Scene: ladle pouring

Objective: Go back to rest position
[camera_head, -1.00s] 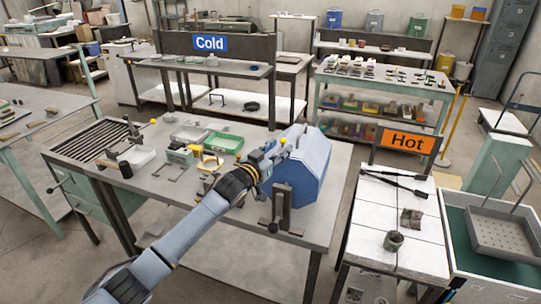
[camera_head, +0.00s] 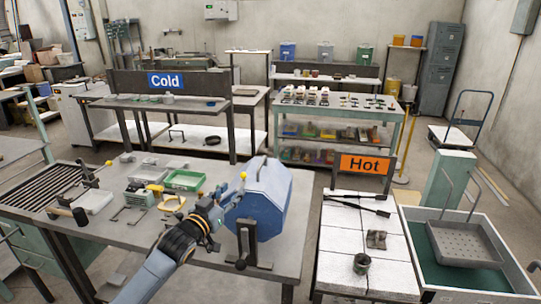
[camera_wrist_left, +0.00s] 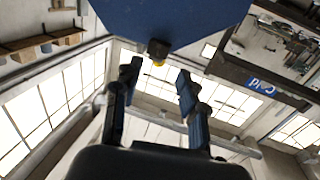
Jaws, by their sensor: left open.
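My left gripper (camera_head: 220,196) is in front of the left side of a blue faceted box (camera_head: 265,200) on the workbench. In the left wrist view its two fingers (camera_wrist_left: 157,85) are spread apart with nothing between them. The blue box fills the top of that view (camera_wrist_left: 175,18), with a dark knob with a yellow tip (camera_wrist_left: 157,50) near the fingers; I cannot tell whether they touch it. My right gripper does not show.
To the right is a white-topped table (camera_head: 345,245) under the "Hot" sign (camera_head: 365,164), with tongs and a small dark cup (camera_head: 361,264). The "Cold" sign (camera_head: 167,81) is behind.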

